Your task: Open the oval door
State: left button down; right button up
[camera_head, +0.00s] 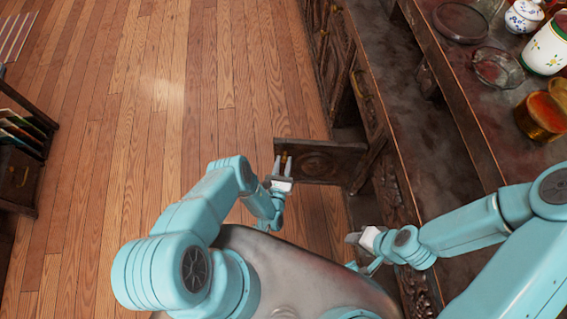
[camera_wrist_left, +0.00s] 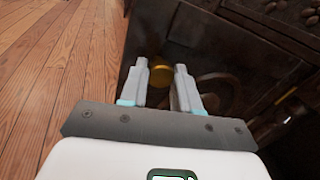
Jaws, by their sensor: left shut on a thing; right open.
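The dark wooden door (camera_head: 325,165) with an oval carving stands swung out from the cabinet front in the head view. Its inner end is beside the cabinet, with a dark opening next to it. My left gripper (camera_head: 283,164) is at the door's outer end, shut on its small brass knob. The knob (camera_wrist_left: 161,70) shows gold between the fingers of my left gripper (camera_wrist_left: 160,75) in the left wrist view, against the dark door face. My right gripper (camera_head: 358,252) is open and empty near the cabinet front, below the door in the picture.
The cabinet top (camera_head: 440,120) holds a glass bowl (camera_head: 498,67), a white floral canister (camera_head: 546,48), a small white pot (camera_head: 523,16) and an amber jar (camera_head: 541,115). A dark shelf unit (camera_head: 22,165) stands at the left. The wooden floor (camera_head: 170,110) between is clear.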

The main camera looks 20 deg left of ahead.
pick_arm(q)
jog(key=c, duration=0.8)
grip_release()
notch_tip(320, 180, up, 20)
jog(key=p, duration=1.9)
jog(key=shift+p, duration=0.3)
